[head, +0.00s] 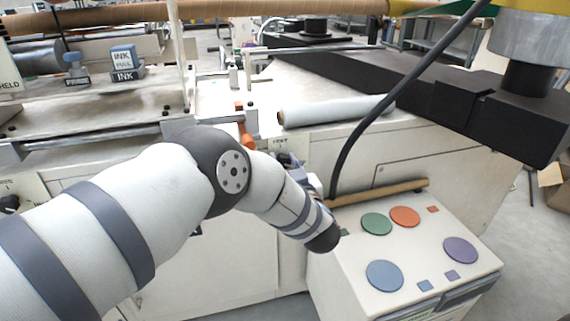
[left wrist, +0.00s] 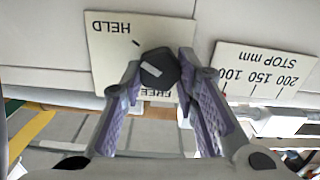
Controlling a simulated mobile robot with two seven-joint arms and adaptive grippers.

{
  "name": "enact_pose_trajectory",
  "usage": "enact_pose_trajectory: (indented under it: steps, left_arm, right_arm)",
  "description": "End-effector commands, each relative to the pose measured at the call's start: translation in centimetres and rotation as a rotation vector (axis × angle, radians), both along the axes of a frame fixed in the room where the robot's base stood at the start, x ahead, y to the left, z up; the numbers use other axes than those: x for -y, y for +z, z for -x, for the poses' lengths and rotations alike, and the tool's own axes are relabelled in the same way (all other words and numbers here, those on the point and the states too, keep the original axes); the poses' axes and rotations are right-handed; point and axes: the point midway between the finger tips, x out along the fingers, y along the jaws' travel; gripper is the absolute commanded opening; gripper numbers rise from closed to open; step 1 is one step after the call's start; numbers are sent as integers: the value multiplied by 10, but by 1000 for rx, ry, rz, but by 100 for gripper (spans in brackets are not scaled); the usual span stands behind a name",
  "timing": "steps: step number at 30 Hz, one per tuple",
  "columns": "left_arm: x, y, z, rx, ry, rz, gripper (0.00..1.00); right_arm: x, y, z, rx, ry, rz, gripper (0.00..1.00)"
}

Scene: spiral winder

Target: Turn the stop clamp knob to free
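The stop clamp knob (left wrist: 160,68) is dark and faceted with a light pointer bar, in the left wrist view. It sits on a pale label plate (left wrist: 110,45) marked HELD, with FREE partly hidden behind the knob and fingers. The pointer bar lies slightly tilted from level. My left gripper (left wrist: 161,66) has one finger on each side of the knob, and both fingertips appear to touch it. In the head view my left gripper (head: 291,165) is mostly hidden behind my arm, and the knob is hidden there. My right gripper is in neither view.
A STOP mm scale plate (left wrist: 265,72) is beside the knob plate. In the head view, an orange lever (head: 244,127) and a pale roll (head: 335,110) are above my wrist. A control box (head: 340,270) with coloured buttons stands at right. A black cable (head: 385,108) hangs close by.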

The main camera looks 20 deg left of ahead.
Motion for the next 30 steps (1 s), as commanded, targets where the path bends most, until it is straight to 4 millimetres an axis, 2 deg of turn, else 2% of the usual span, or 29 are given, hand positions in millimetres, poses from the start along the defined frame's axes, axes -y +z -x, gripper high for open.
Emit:
enact_pose_trajectory:
  steps: [14,30]
  left_arm:
    - [0,0,0,44,-1,67,0]
    - [-2,-2,2,308,0,461,0]
  right_arm:
    - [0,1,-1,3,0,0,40]
    - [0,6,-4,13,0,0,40]
